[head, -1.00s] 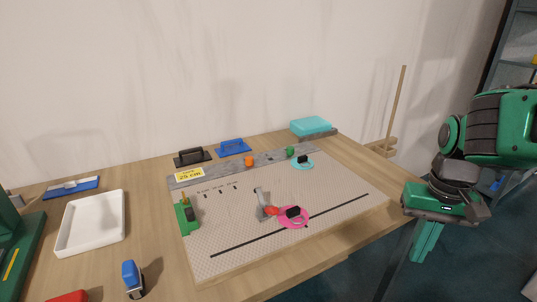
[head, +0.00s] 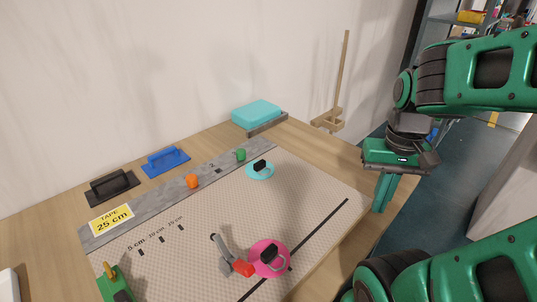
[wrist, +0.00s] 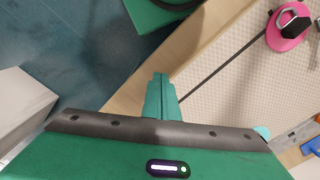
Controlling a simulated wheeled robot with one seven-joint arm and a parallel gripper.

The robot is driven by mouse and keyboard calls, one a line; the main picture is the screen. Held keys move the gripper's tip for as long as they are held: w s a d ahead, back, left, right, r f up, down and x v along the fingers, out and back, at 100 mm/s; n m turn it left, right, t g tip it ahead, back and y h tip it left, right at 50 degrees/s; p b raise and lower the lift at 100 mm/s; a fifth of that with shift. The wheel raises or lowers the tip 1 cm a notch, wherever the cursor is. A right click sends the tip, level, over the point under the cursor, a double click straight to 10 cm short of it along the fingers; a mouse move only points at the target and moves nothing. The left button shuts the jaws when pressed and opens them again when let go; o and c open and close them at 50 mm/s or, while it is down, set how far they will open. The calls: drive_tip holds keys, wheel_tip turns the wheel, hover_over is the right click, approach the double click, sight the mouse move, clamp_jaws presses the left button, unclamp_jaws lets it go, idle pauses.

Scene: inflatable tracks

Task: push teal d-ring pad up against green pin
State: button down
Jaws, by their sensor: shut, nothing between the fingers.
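The teal d-ring pad (head: 260,171) is a round disc with a black block on top. It lies on the beige textured mat near its back right. The green pin (head: 240,155) stands on the grey strip just behind and left of the pad, with a small gap between them. My gripper (head: 382,208) hangs off the right edge of the table, fingers down and shut, well to the right of the pad. In the wrist view my gripper (wrist: 160,88) shows its closed green fingers, and only a sliver of teal (wrist: 262,132) shows beside the gripper body.
A pink pad (head: 268,260) and a grey tool with a red end (head: 230,258) lie on the mat's front. An orange pin (head: 192,181) stands on the grey strip (head: 150,204). A teal box (head: 257,114) sits behind.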

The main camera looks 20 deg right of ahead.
drive_tip(key=shift+w+d, duration=0.1)
drive_tip(key=shift+d, duration=0.2)
wheel_tip(320, 180, up, 5)
drive_tip(key=n, duration=1.1)
hover_over(265, 172)
drive_tip(key=s+d, duration=0.1)
drive_tip(key=s, duration=0.3)
drive_tip(key=f, duration=1)
drive_tip(key=shift+d+f, duration=0.1)
drive_tip(key=shift+d, duration=0.2)
drive_tip(key=w, duration=0.1)
drive_tip(key=w+a, duration=0.1)
drive_tip(key=shift+w, duration=0.35)
drive_tip(key=shift+w+a+r, duration=0.2)
drive_tip(key=shift+w+a, duration=0.05)
drive_tip(key=shift+w, duration=0.35)
